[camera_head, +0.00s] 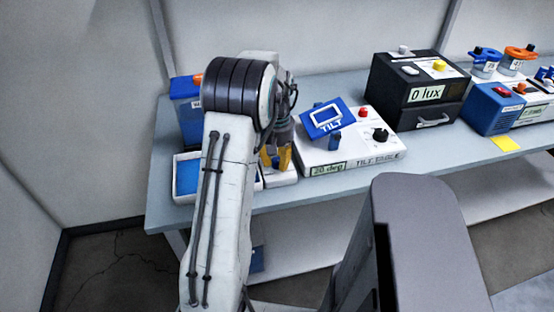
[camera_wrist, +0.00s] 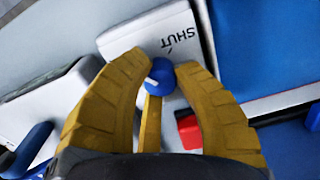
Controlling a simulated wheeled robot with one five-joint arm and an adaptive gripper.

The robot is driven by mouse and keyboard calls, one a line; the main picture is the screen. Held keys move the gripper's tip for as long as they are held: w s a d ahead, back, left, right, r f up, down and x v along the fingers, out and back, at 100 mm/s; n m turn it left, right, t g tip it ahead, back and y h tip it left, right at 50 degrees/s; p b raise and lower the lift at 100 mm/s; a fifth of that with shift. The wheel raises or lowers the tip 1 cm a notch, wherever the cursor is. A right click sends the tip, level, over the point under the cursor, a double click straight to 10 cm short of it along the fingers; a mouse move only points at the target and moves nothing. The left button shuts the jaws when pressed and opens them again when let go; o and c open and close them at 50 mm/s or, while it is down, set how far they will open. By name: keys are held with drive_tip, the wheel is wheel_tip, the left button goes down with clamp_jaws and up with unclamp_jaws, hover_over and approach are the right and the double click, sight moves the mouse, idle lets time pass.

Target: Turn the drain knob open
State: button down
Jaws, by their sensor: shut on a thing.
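The drain knob (camera_wrist: 160,76) is small, round and blue with a pale pointer mark; it stands by a white panel (camera_wrist: 165,38) lettered "SHUT" in the wrist view. My gripper (camera_wrist: 160,72) has its yellow fingers closed around the knob, with a fingertip on either side. The pale mark faces lower left in that view, away from the "SHUT" lettering.
A white tray with a blue inside (camera_head: 187,180) and a blue container (camera_head: 186,110) are left of my arm. The tilt table (camera_head: 345,150) is close on the right. Farther right are a black lux box (camera_head: 415,90) and a blue box (camera_head: 492,108). A red block (camera_wrist: 189,131) is near the fingers.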

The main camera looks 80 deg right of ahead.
sight(277, 160)
drive_tip(key=shift+a+f+n, duration=0.1)
drive_tip(key=shift+f+n, duration=0.05)
drive_tip(key=shift+n, duration=0.35)
idle(0.3)
drive_tip(key=c, duration=0.9)
unclamp_jaws()
wheel_tip(277, 160, up, 12)
idle(0.7)
